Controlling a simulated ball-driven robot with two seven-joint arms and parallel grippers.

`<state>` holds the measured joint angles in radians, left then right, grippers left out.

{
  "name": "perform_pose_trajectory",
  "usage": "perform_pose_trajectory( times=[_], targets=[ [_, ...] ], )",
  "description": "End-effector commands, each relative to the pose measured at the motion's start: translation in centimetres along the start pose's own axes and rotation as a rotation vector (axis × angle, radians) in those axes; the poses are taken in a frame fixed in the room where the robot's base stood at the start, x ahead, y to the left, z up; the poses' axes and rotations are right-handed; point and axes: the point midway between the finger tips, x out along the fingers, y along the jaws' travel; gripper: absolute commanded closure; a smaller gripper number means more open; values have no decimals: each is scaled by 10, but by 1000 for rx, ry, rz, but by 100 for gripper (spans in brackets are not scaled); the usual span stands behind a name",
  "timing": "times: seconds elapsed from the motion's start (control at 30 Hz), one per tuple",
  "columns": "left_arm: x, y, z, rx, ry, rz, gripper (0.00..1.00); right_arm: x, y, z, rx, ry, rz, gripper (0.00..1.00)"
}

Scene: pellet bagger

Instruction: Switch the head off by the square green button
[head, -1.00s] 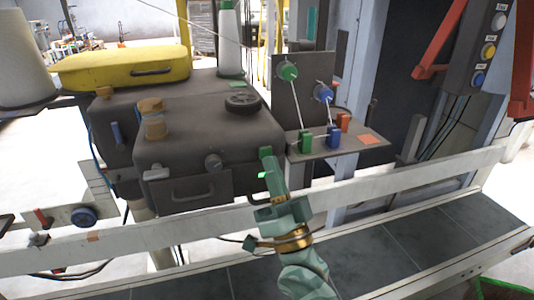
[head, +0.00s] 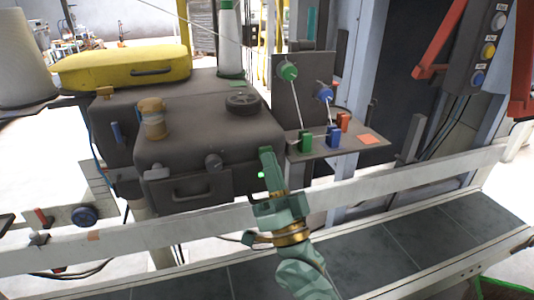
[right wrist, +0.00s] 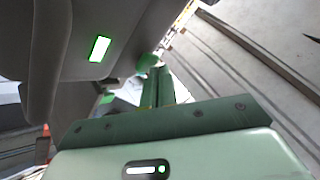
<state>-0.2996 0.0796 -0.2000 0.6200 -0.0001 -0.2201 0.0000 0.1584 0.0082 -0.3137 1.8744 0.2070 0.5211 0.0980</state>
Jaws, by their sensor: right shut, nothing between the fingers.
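The head is a dark grey housing (head: 205,130) on the machine's left part. The square green button (head: 261,175) glows on its right end, just left of my right gripper's fingers. In the right wrist view the button (right wrist: 100,48) is a bright lit rectangle with a green edge on the dark housing. My right gripper (head: 266,154) is shut and empty, its fingers pointing up beside the housing's right end. In the right wrist view its fingers (right wrist: 157,88) lie to the right of and below the button, apart from it in the picture. My left gripper is out of view.
A pale rail (head: 390,169) crosses in front of the machine. A shelf (head: 370,150) right of the head carries green, blue and red blocks. A yellow case (head: 120,68) lies behind left. A panel (head: 490,50) with round buttons stands at far right.

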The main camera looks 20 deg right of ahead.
Motion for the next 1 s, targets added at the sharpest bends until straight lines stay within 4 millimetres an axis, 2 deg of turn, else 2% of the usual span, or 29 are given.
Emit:
perform_pose_trajectory(
  times=[0.57, 1.0],
  targets=[
    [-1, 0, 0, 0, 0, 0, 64, 2, 2, 2, 0, -1, 1, 100],
    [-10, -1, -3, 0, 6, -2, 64, -10, -8, -7, -1, -1, 0, 100]
  ],
)
